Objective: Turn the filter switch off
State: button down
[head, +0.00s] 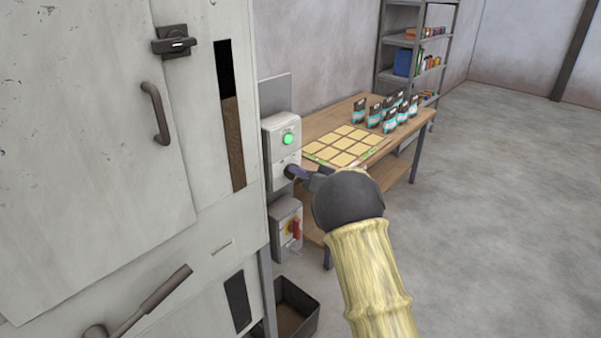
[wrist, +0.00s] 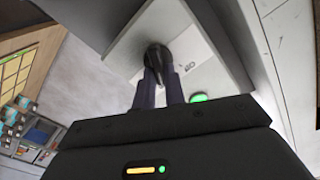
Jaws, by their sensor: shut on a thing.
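The filter switch is a dark knob (wrist: 158,58) on a light grey control box (head: 283,128) mounted beside the machine. My gripper (head: 297,172) reaches the lower part of this box in the head view, and its fingers hide most of the knob there. In the wrist view my gripper (wrist: 158,82) has its two purple-grey fingers shut on the dark knob. A green lamp (head: 288,139) is lit above the knob. It also shows in the wrist view (wrist: 198,98). The knob's exact turn angle is hard to tell.
A second box with a red handle (head: 296,228) hangs just below. The large machine cabinet (head: 100,150) fills the left. A wooden table (head: 328,122) with yellow squares and several bags stands behind. A dark bin (head: 311,308) sits on the floor below. The right floor is clear.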

jog(key=shift+f+n+b, duration=0.1)
jog(key=shift+n+b, duration=0.4)
jog(key=shift+s+a+n+b, duration=0.1)
jog(key=shift+n+b, duration=1.65)
jog(key=shift+n, duration=0.1)
jog(key=shift+s+a+n+b, duration=0.1)
jog(key=shift+s+n+b, duration=0.05)
jog(key=shift+n+b, duration=1.65)
jog(key=shift+s+a+n+b, duration=0.1)
jog(key=shift+n+b, duration=1.65)
jog(key=shift+n, duration=0.1)
jog(key=c, duration=1.5)
grip_release()
jog(key=shift+o, duration=0.2)
jog(key=shift+s+d, duration=0.1)
